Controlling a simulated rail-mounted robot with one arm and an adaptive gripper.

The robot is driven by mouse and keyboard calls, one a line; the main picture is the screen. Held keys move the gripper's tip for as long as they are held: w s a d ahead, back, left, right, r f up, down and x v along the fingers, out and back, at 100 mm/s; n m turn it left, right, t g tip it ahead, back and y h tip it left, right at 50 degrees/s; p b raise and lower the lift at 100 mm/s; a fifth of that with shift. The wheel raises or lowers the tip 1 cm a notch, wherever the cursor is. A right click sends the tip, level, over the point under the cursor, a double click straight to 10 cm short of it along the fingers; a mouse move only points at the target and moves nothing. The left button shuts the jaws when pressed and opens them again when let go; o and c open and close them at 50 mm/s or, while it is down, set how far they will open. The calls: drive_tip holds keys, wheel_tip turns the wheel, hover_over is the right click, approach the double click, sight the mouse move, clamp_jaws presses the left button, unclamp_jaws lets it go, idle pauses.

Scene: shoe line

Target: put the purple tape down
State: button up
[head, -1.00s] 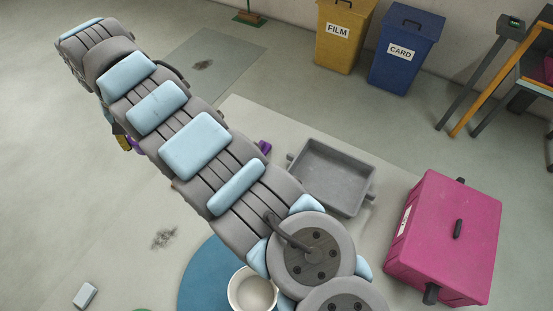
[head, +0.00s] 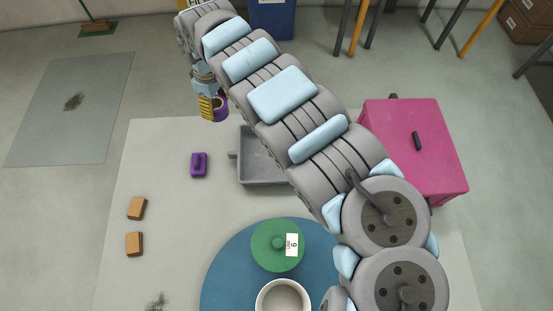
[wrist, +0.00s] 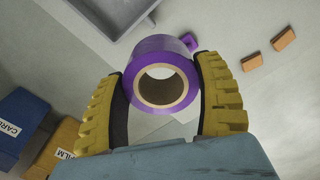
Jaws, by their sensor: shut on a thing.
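The purple tape (wrist: 162,75) is a roll with a brown core. In the wrist view it sits between the two yellow ridged fingers of my gripper (wrist: 163,95), which are shut on its sides. In the head view the tape (head: 221,107) shows at my gripper (head: 212,106), left of the arm and above the floor. Part of the tape is hidden by the fingers there. A separate purple block-like thing (head: 199,164) lies on the pale floor mat below the gripper.
A grey tray (head: 262,178) lies partly behind my arm, beside a magenta box (head: 450,150). Two orange-brown blocks (head: 137,208) lie left on the pale mat (head: 165,255). A green lid (head: 265,250) and white pot (head: 283,295) are on the blue disc. The mat's left part has free room.

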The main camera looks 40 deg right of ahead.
drive_tip(key=s+d+f+n+b, duration=0.7)
drive_tip(key=s+d+f+n, duration=0.3)
drive_tip(key=s+d+f, duration=1.45)
drive_tip(key=w+f+b, duration=0.2)
drive_tip(key=w+b, duration=0.1)
drive_tip(key=w, duration=0.1)
drive_tip(key=w+a+f+b, duration=0.1)
drive_tip(key=w+f+b, duration=0.2)
drive_tip(key=w+b, duration=0.1)
drive_tip(key=w+f+b, duration=0.3)
drive_tip(key=w+b, duration=0.1)
drive_tip(key=shift+a+f, duration=0.15)
drive_tip(key=shift+f, duration=0.05)
drive_tip(key=shift+w+f, duration=0.4)
drive_tip(key=shift+w, duration=0.1)
